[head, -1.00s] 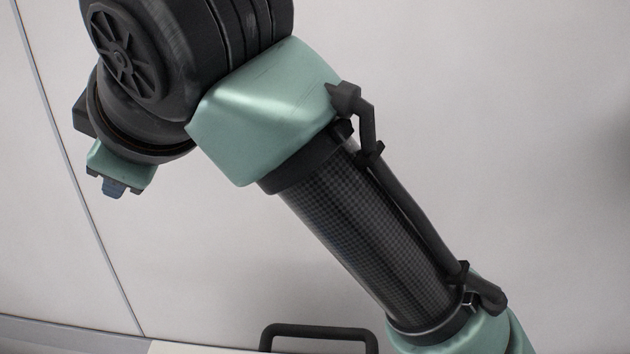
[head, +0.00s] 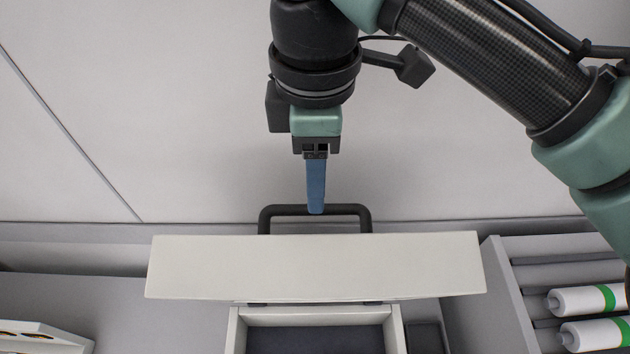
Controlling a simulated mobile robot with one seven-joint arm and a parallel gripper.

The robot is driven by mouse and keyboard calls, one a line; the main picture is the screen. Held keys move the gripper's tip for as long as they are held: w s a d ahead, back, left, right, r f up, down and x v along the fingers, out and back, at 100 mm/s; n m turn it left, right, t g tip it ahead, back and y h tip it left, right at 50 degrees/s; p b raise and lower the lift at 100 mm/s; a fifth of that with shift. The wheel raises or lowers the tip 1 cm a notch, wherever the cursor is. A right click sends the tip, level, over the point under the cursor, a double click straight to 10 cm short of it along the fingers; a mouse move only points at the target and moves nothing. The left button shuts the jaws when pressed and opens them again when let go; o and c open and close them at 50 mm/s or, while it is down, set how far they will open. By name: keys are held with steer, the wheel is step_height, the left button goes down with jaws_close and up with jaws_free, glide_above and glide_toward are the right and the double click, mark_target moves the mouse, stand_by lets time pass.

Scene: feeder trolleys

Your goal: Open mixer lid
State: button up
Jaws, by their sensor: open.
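The mixer lid (head: 315,267) is a wide pale panel in the lower middle of the head view. It appears raised, with the dark interior of a pale box (head: 237,330) showing below it. A black bar handle (head: 364,217) stands at the lid's far edge. My gripper (head: 316,211) points down at the middle of the handle, its blue finger overlapping the bar in the picture. Only one finger shows clearly, and I cannot tell whether it touches the bar. The gripper is open, with nothing seen held in it.
At the right, a grey rack (head: 520,300) holds white cylinders with green bands (head: 597,299). At the lower left is a white tray (head: 45,332). A pale wall (head: 160,120) stands behind the lid.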

step_height(320, 180, down, 5)
steer(key=shift+r+p, duration=0.1)
steer(key=shift+p, duration=0.35)
jaws_close()
stand_by(1.2)
